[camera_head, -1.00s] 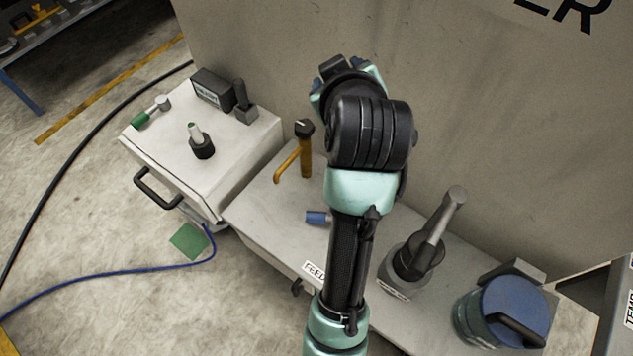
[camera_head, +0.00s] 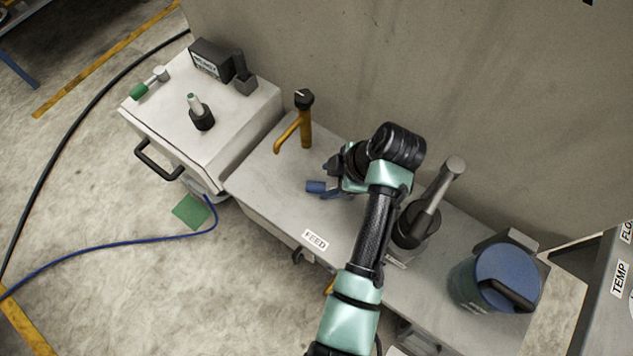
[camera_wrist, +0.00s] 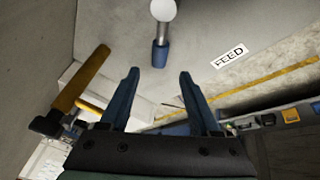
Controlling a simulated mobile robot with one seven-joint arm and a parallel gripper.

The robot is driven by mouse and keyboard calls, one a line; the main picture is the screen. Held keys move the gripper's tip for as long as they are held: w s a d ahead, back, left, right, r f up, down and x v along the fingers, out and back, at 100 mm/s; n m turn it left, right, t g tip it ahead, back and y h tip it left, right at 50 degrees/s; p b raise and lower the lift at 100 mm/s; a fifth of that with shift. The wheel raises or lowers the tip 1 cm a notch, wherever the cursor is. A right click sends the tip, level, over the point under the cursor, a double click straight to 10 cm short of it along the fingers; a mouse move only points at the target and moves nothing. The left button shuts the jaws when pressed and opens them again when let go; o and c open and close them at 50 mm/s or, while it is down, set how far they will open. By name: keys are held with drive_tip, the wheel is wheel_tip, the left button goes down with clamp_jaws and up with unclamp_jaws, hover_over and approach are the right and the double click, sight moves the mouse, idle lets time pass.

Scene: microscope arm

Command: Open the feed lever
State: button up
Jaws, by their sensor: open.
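The feed lever (camera_head: 316,187) has a blue grip and lies low over the grey bench, behind the FEED label (camera_head: 315,240). In the wrist view its blue grip (camera_wrist: 160,53) points toward my gripper, with a pale round hub (camera_wrist: 163,10) at its far end. My gripper (camera_wrist: 158,74) is open and empty there, and the grip shows between and just beyond the two fingertips. I cannot tell whether they touch. In the head view my gripper (camera_head: 337,182) is beside the lever on its right, and my wrist hides the hub.
A yellow tap-like lever (camera_head: 304,125) stands behind, left of my wrist. A grey lever on a black base (camera_head: 428,212) stands close to my arm's right. A blue-lidded canister (camera_head: 505,278) is farther right. A white cabinet (camera_head: 190,145) stands left.

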sight(315, 186)
drive_tip(key=x, duration=0.7)
drive_tip(key=shift+w+a+f, duration=0.1)
drive_tip(key=shift+f, duration=0.1)
clamp_jaws()
idle(1.1)
